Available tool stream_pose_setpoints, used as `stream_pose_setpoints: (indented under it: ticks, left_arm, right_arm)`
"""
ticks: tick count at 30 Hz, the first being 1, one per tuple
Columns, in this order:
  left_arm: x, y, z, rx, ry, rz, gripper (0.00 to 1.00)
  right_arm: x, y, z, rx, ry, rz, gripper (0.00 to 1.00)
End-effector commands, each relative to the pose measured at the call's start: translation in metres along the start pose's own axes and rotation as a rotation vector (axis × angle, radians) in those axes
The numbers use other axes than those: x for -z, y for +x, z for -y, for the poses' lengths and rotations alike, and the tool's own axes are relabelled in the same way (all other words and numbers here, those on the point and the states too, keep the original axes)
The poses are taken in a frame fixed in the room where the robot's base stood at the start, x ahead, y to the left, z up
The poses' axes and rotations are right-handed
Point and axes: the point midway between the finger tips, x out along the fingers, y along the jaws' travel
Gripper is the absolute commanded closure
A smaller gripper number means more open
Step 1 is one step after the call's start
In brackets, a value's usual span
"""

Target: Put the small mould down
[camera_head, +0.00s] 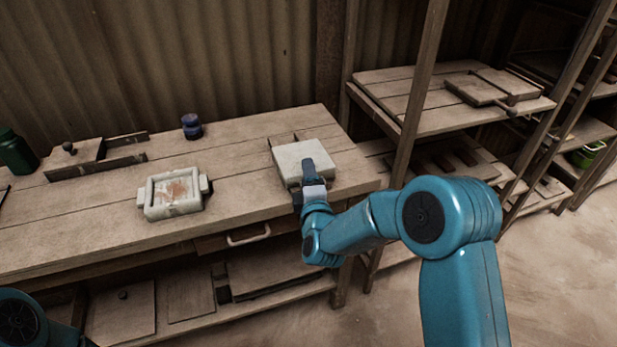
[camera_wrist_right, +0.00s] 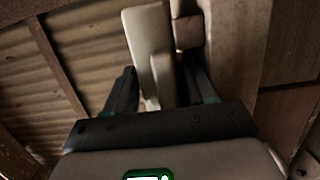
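The small mould, a pale square slab (camera_head: 290,158), is level at the right end of the workbench. I cannot tell whether it rests on the top or hangs just above it. My right gripper (camera_head: 309,183) is at its front edge, one finger over its upper face and the other lower down. In the right wrist view the pale slab (camera_wrist_right: 148,45) stands between the two dark fingers (camera_wrist_right: 162,85), which appear shut on it. My left gripper is out of view.
Another pale mould (camera_head: 173,194) with side lugs and a reddish inside sits on the workbench (camera_head: 100,225). A wooden rack (camera_head: 410,105) stands at the right. Bench top between the moulds is clear.

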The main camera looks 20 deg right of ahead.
Motion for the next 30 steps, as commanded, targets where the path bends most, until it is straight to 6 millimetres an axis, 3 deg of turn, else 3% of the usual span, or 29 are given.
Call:
stream_pose_setpoints:
  ticks: [9, 21, 30]
  left_arm:
    - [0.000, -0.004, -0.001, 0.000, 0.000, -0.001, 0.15]
    - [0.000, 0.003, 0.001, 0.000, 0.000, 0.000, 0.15]
    - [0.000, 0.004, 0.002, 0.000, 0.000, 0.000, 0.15]
  right_arm:
    - [0.000, -0.003, -0.003, 0.001, 0.000, -0.001, 0.45]
    - [0.001, -0.088, -0.002, 0.003, -0.001, -0.003, 0.45]
    - [0.000, -0.119, -0.002, 0.001, -0.001, 0.000, 0.45]
